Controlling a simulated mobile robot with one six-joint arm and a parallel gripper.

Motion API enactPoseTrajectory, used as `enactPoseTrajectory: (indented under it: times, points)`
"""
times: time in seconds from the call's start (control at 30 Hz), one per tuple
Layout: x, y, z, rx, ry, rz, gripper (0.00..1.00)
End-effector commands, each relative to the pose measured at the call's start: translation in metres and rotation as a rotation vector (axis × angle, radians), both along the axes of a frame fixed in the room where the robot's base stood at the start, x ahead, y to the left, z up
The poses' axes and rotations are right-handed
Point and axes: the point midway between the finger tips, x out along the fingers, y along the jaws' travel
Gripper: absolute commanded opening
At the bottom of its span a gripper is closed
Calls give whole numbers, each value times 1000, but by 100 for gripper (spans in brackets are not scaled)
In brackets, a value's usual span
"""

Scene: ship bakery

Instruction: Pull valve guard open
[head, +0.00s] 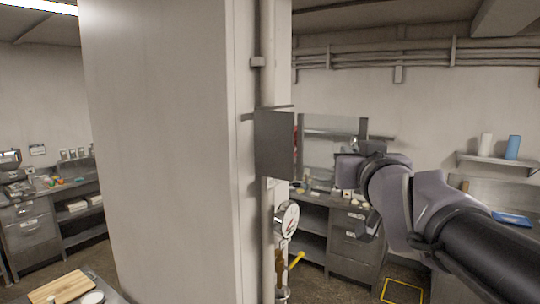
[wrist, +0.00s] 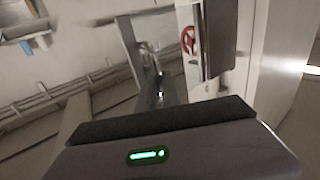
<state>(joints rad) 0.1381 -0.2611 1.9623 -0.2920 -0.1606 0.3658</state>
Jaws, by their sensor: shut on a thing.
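The valve guard (head: 330,128) is a clear panel. It stands out to the right of a grey box on the pipe by the white column. Its far edge reaches my gripper (head: 364,146). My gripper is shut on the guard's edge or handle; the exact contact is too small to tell. A sliver of the red valve wheel (head: 295,139) shows at the box's open side. In the wrist view the red wheel (wrist: 188,40) shows beside the dark box wall (wrist: 220,38), and the gripper body fills the bottom, with the fingers largely hidden.
The grey box (head: 274,143) is fixed to a vertical pipe (head: 267,80) along the white column (head: 160,150). Below it are a round gauge (head: 287,218) and a yellow lever (head: 297,260). Steel counters (head: 352,245) and a wall shelf (head: 497,162) stand behind my arm.

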Motion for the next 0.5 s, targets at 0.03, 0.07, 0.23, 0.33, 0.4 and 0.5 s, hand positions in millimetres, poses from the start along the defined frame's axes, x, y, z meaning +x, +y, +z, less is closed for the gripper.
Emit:
enactPoseTrajectory:
  times: [0.03,0.07,0.23,0.33,0.4,0.5]
  points:
    - [0,0,0,-2,0,1,0]
    - [0,0,0,-2,0,1,0]
    - [0,0,0,-1,0,0,18]
    - [0,0,0,-1,1,0,18]
    - [0,0,0,0,1,0,18]
    - [-1,0,-1,0,1,0,18]
